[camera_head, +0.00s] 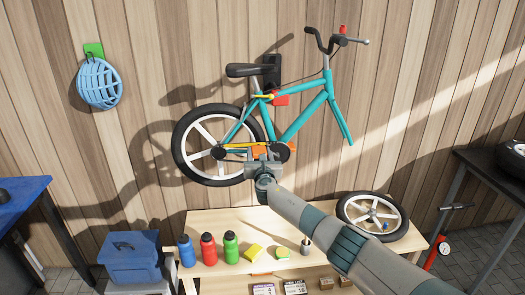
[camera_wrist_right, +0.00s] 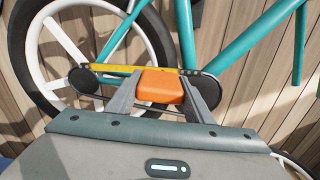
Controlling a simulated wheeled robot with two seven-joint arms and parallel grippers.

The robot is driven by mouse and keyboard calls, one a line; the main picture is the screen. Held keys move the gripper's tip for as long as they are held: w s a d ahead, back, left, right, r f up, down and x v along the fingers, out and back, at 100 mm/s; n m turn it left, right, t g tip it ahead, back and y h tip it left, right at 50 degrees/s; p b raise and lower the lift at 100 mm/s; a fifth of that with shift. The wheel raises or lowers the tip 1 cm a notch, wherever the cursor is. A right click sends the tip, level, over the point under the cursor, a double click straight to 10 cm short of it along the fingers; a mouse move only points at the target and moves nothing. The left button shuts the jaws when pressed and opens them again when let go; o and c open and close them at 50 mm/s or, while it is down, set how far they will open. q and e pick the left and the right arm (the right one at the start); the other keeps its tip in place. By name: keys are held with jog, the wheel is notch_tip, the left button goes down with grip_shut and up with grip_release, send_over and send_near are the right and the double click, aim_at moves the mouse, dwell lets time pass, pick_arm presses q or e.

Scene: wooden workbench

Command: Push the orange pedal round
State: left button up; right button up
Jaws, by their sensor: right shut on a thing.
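The orange pedal (camera_wrist_right: 160,87) sits between the two fingers of my right gripper (camera_wrist_right: 160,98) in the wrist view. The gripper is shut on it. In the head view a bit of the orange pedal (camera_head: 260,151) shows just above my right gripper (camera_head: 262,160), left of the dark chainring (camera_head: 279,152). The pedal belongs to a teal bike (camera_head: 316,104) mounted on the wall. A yellow chain guard (camera_wrist_right: 140,70) runs behind the pedal. The crank arm is mostly hidden. My left gripper is not in view.
A wooden bench (camera_head: 205,222) below holds a loose wheel (camera_head: 345,217), blue, red and green bottles (camera_head: 231,247) and a yellow sponge (camera_head: 253,252). A blue helmet (camera_head: 98,84) hangs at left. The bike's rear wheel (camera_head: 178,150) is close left of my gripper.

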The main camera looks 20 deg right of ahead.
jog(key=shift+a+f+n, duration=0.2)
jog(key=shift+f+n, duration=0.2)
jog(key=shift+f, duration=0.05)
jog(key=o, duration=1.5)
jog(key=shift+s+a+r+p, duration=0.15)
jog(key=shift+s+p, duration=0.15)
jog(key=shift+s, duration=0.3)
jog(key=v, duration=1.6)
jog(key=shift+b, duration=0.4)
